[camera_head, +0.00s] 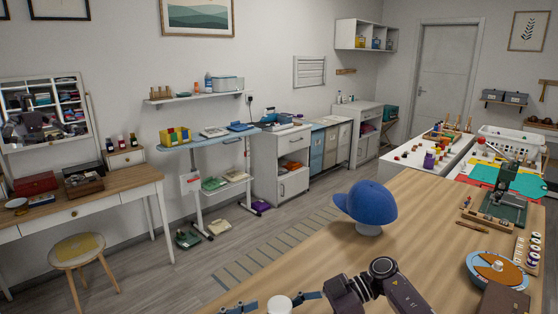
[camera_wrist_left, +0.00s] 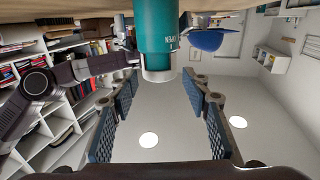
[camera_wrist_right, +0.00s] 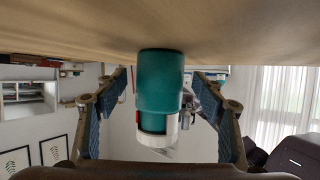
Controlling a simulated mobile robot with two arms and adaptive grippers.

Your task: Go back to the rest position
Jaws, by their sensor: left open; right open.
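A teal bottle with a white cap stands upright on the wooden table (camera_head: 425,235). In the head view only its white cap (camera_head: 280,303) shows at the bottom edge. Both wrist views show the table overhead, so the bottle appears inverted in the left wrist view (camera_wrist_left: 154,30) and the right wrist view (camera_wrist_right: 161,80). My left gripper (camera_wrist_left: 158,80) is open and faces the bottle, its fingers on either side in view. My right gripper (camera_wrist_right: 161,75) is open on the bottle's other side, fingers flanking it. I cannot tell whether any finger touches it.
A blue cap on a stand (camera_head: 368,203) is farther along the table. A round blue-rimmed dish (camera_head: 497,270), a green board (camera_head: 495,210) and small items crowd the table's right side.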

